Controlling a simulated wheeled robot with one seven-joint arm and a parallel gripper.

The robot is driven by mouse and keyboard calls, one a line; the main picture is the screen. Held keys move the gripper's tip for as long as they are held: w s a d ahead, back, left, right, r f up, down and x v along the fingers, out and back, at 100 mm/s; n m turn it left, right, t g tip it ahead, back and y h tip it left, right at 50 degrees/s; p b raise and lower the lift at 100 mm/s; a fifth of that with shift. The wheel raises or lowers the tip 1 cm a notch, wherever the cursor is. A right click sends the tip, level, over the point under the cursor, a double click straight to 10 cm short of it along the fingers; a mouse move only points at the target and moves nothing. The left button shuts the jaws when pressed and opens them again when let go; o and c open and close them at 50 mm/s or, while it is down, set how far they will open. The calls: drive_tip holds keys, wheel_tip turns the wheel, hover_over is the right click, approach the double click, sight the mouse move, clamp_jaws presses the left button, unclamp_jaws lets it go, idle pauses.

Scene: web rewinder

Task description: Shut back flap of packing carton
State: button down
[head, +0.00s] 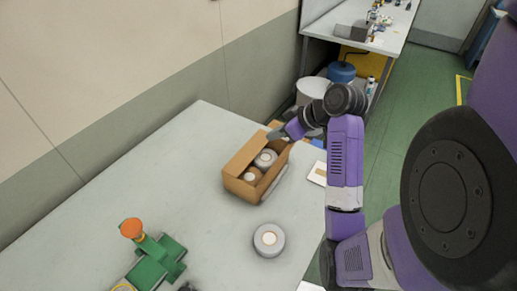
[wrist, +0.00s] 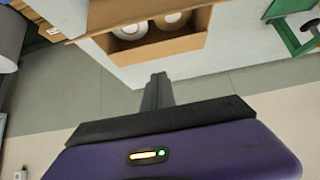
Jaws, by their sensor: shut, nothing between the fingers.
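The packing carton (head: 232,184) is a brown open-topped box on the pale table. Grey-white rolls (head: 265,158) lie inside it. A brown cardboard panel (head: 243,153) stands along its left, wall-facing side; I cannot tell whether this is the back flap or the side wall. My gripper (head: 273,135) is shut and empty at the carton's far end; contact is unclear. In the wrist view, my shut fingers (wrist: 157,80) point toward the carton (wrist: 152,49), which shows at the top with two rolls inside. The carton's upper part is cut off there.
A loose roll (head: 269,240) lies on the table (head: 150,190) in front of the carton. A green fixture with an orange knob (head: 132,229) stands at the near left. The wall runs along the table's left side. A white drum (head: 312,90) stands beyond the far end.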

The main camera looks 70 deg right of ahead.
drive_tip(key=p, duration=0.1)
hover_over(256, 154)
drive_tip(key=s, duration=0.2)
wheel_tip(256, 154, down, 5)
drive_tip(key=f, duration=0.3)
drive_tip(key=shift+w+a+f+p, duration=0.15)
drive_tip(key=shift+a+p, duration=0.05)
drive_tip(key=shift+p, duration=0.1)
drive_tip(key=shift+f, duration=0.6)
drive_tip(key=shift+f, duration=0.1)
drive_tip(key=shift+f+t+b, duration=0.4)
drive_tip(key=shift+f+b, duration=0.15)
drive_tip(key=shift+b, duration=0.45)
drive_tip(key=shift+a+f+t+b, duration=0.15)
drive_tip(key=shift+t+b, duration=0.15)
drive_tip(key=shift+b, duration=0.25)
drive_tip(key=shift+s+f, duration=0.1)
drive_tip(key=shift+s, duration=0.1)
drive_tip(key=shift+r, duration=0.2)
